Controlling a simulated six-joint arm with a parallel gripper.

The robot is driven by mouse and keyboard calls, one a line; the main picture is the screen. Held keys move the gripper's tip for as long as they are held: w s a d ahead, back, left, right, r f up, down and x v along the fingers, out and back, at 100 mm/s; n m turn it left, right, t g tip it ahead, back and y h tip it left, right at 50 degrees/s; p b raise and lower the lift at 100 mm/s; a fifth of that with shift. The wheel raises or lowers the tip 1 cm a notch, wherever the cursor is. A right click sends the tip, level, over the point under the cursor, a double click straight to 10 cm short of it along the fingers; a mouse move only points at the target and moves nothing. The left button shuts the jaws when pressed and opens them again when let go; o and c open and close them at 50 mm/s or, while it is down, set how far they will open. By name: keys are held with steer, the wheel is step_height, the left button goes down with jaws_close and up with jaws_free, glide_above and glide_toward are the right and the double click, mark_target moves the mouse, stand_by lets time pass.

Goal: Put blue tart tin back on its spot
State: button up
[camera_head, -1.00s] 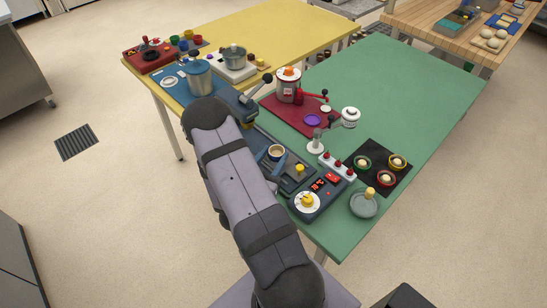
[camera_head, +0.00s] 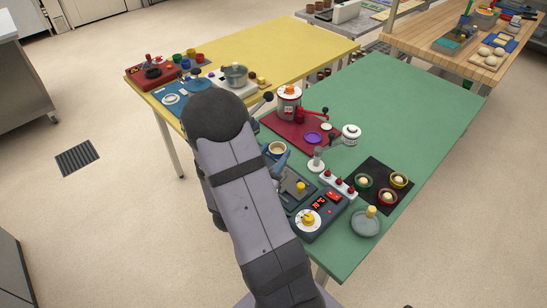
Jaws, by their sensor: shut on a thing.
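A round tin with pale filling (camera_head: 277,149) is at the blue-grey tray near the left edge of the green table. I take it for the blue tart tin, though its outer colour is hardly visible. My gripper (camera_head: 276,155) is shut on it, with blue-grey finger parts beside it; my arm hides much of the gripper. I cannot tell if the tin is lifted. A black mat (camera_head: 377,169) on the right holds a green tin (camera_head: 363,181), a yellow tin (camera_head: 398,180) and a red tin (camera_head: 387,197), each with pale filling. The mat's far corner is bare.
A white stand with a round head (camera_head: 350,135) and a row of red knobs (camera_head: 338,182) stand between tin and mat. A digital scale (camera_head: 320,212) and a grey dish with a yellow knob (camera_head: 366,223) are in front. A red tray (camera_head: 290,128) lies behind.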

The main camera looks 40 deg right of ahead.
steer(key=shift+r, duration=0.1)
steer(key=shift+w+r, duration=0.1)
steer(key=shift+r, duration=0.15)
steer(key=w+a+r+n+t+y, duration=0.3)
steer(key=w+a+n+t+y, duration=0.4)
steer(key=w+a, duration=0.3)
steer(key=a+f+n+t+y, duration=0.1)
steer(key=a+f+n+y, duration=0.2)
steer(key=a, duration=0.6)
steer(key=a+f+n+t+y, duration=0.2)
steer(key=a+f+y, duration=0.3)
steer(key=a, duration=0.5)
steer(key=shift+f+n, duration=0.35)
steer(key=shift+n, duration=0.45)
